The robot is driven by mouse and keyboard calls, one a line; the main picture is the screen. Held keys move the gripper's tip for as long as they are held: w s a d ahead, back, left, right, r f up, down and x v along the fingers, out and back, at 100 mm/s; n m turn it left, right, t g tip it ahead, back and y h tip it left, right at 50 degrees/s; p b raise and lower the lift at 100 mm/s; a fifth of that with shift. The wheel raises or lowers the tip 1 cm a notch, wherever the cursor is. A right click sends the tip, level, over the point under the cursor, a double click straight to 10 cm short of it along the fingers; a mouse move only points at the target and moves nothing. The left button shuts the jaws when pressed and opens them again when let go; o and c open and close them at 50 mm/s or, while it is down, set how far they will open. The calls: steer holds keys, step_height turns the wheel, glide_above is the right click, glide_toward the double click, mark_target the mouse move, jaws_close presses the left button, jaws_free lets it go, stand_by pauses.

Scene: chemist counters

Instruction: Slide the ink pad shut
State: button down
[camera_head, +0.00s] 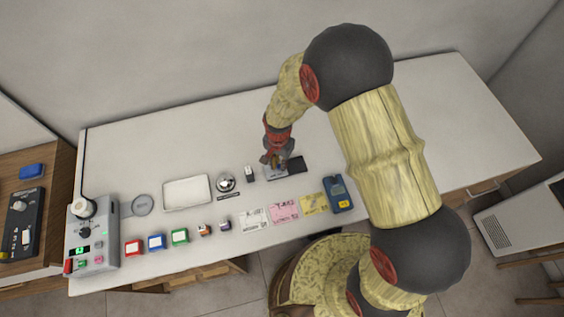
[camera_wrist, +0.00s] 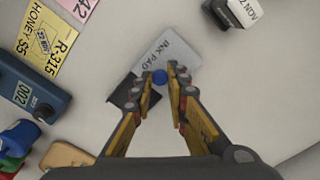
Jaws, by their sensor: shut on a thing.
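The ink pad lies on the white counter. Its light grey lid (camera_wrist: 166,52), lettered "INK PAD", is offset from the dark pad (camera_wrist: 126,91), part of which lies uncovered beside it. In the head view the dark part (camera_head: 297,165) shows to the right of my gripper. My gripper (camera_wrist: 160,78) is over the lid, with its fingertips closed around a small blue knob (camera_wrist: 160,76) on the lid. In the head view my gripper (camera_head: 274,160) points down at the pad and hides much of the lid.
A black and white stamp (camera_head: 249,173) and a bell (camera_head: 225,183) stand left of the pad. Paper cards (camera_head: 284,211) and a blue device (camera_head: 340,194) lie near the front edge. A white tray (camera_head: 187,192) is further left. The counter's right end is clear.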

mark_target(278, 166)
steer(key=c, duration=1.9)
jaws_free()
steer(key=shift+a, duration=0.35)
steer(key=shift+o, duration=0.8)
steer(key=shift+d+r, duration=0.1)
step_height(278, 166, up, 12)
